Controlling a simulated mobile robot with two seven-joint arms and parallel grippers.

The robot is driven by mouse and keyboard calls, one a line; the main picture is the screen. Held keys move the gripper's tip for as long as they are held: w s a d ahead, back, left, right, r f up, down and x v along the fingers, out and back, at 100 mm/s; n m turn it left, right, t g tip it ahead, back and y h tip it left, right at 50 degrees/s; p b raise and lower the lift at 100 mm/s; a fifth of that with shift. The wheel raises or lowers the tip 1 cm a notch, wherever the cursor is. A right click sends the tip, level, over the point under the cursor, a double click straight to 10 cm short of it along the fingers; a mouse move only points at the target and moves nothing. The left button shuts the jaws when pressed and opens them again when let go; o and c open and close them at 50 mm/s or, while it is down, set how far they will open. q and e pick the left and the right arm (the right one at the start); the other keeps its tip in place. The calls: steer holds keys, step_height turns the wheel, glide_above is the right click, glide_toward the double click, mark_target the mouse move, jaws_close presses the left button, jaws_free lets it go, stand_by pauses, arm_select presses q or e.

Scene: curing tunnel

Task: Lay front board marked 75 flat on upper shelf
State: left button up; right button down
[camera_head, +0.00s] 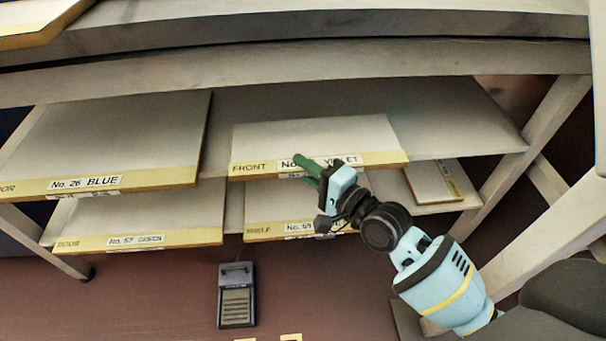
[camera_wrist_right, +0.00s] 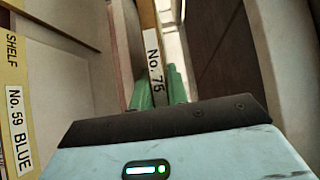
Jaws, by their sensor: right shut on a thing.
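The front board (camera_head: 310,135), pale with a yellow front band reading FRONT, No. and VIOLET, lies about level at the upper shelf (camera_head: 465,125), right of the No. 26 board. My right gripper (camera_head: 303,168) hides part of its number. In the right wrist view, the label No. 75 (camera_wrist_right: 154,65) shows on the board's edge between the green fingers of my right gripper (camera_wrist_right: 158,92), which is shut on it. I cannot tell whether the board fully rests on the shelf. My left gripper is not in view.
A No. 26 BLUE board (camera_head: 115,140) lies left on the upper shelf. Below are a No. 57 board (camera_head: 150,215), a No. 59 shelf board (camera_head: 270,200) and a smaller board (camera_head: 430,182). A dark blue device (camera_head: 237,295) is on the floor. Rack posts stand at the right.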

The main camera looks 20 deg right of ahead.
steer(key=shift+w+d, duration=0.25)
steer(key=shift+w, duration=0.6)
steer(key=shift+w, duration=0.1)
steer(key=shift+w+d+b, duration=0.15)
steer(key=shift+w+b, duration=0.2)
steer(key=shift+b, duration=0.1)
step_height(320, 180, down, 4)
steer(key=shift+r+b, duration=0.25)
steer(key=shift+b, duration=0.7)
steer(key=shift+s+f, duration=0.1)
